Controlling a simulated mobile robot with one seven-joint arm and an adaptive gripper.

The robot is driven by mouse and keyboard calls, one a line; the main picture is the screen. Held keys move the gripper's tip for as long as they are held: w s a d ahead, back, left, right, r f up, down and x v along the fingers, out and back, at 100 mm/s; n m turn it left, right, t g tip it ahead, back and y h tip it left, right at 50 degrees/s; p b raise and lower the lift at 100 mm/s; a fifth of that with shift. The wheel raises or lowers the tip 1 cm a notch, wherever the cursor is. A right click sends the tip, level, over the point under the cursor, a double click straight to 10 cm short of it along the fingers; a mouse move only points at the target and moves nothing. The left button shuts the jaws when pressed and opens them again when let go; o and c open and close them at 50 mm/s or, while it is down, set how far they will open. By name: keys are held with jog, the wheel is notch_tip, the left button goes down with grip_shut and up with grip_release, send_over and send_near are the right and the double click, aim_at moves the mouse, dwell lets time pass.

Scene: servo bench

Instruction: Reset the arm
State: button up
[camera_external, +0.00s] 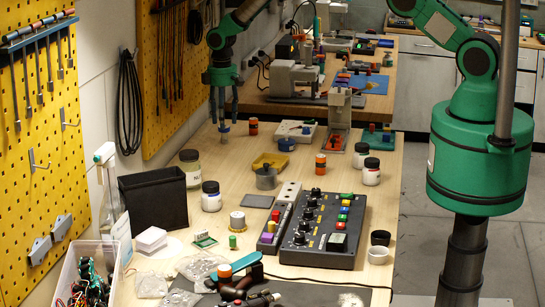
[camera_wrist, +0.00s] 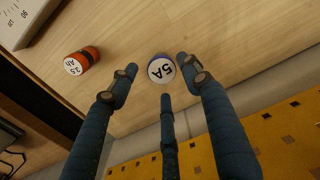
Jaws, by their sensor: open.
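My green arm comes in from the top of the external view and ends at my gripper (camera_external: 222,116), pointing down over the far left of the bench. Its dark blue fingers are spread open. A small cylinder with a blue side and a white top marked "5A" (camera_wrist: 162,69) stands between and just beyond the fingertips in the wrist view, where my gripper (camera_wrist: 158,80) shows three fingers. The cylinder also shows just below the fingers in the external view (camera_external: 224,128). I cannot tell whether any finger touches it. No finger is closed on it.
The yellow pegboard (camera_external: 163,70) is close on the left. Jars, a black bin (camera_external: 153,199) and a control panel (camera_external: 325,230) fill the nearer bench.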

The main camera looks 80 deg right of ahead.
jog(key=shift+r, duration=0.1)
jog(key=s+a+r+t+b, duration=0.1)
jog(key=s+a+r+b, duration=0.2)
jog(key=r, duration=0.6)
jog(key=s+a+r+b, duration=0.1)
jog(key=s+a+r, duration=0.3)
jog(key=r, duration=0.5)
jog(key=s+a+r+m+t+b, duration=0.15)
jog(key=s+a+r+b, duration=0.4)
jog(key=s+r, duration=0.8)
jog(key=s+a+r+t+b, duration=0.1)
jog(key=s+a+r, duration=0.15)
jog(key=s, duration=0.55)
jog(key=s+a+r+t+b, duration=0.1)
jog(key=s+a+r, duration=0.15)
jog(key=s, duration=0.55)
jog(key=s+a+f+b, duration=0.1)
jog(key=s+f, duration=0.1)
jog(key=s, duration=0.6)
jog(key=s+a+f+t+b, duration=0.1)
jog(key=s+a+f+b, duration=0.1)
jog(key=s, duration=0.7)
jog(key=shift+s+a+f, duration=0.2)
jog(key=shift+a+f, duration=0.05)
jog(key=shift+f, duration=0.25)
